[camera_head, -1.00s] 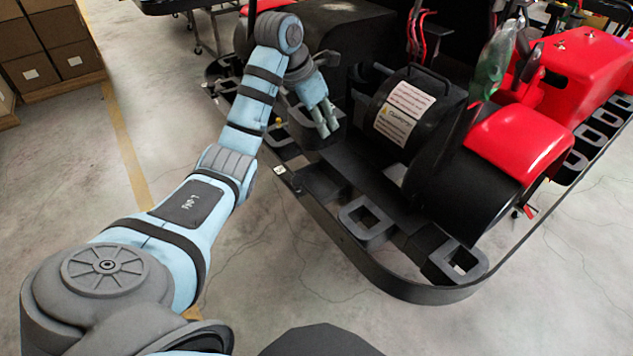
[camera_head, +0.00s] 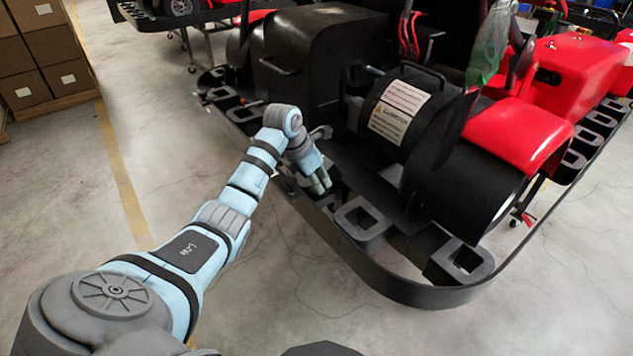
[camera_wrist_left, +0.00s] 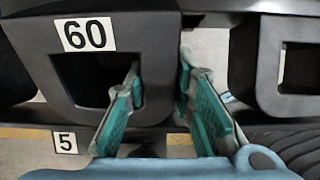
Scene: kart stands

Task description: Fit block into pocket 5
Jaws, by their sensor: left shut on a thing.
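A dark hollow block (camera_wrist_left: 140,36) with a white 60 label fills the upper left of the left wrist view. My left gripper (camera_wrist_left: 161,78) is shut on its right wall, one finger inside the opening and one outside. In the head view my left gripper (camera_head: 321,182) is low at the kart's edge; the block there is mostly hidden by the arm. A white 5 label (camera_wrist_left: 65,142) sits on the dark rail just below the block's lower left. I cannot tell how deep the block sits. My right gripper is not in view.
Another hollow piece (camera_wrist_left: 298,58) stands to the right in the wrist view, with a gap between. In the head view similar hollow pieces (camera_head: 362,218) line the black kart bumper (camera_head: 425,294). A black engine cover (camera_head: 395,115) stands behind. The floor in front is clear.

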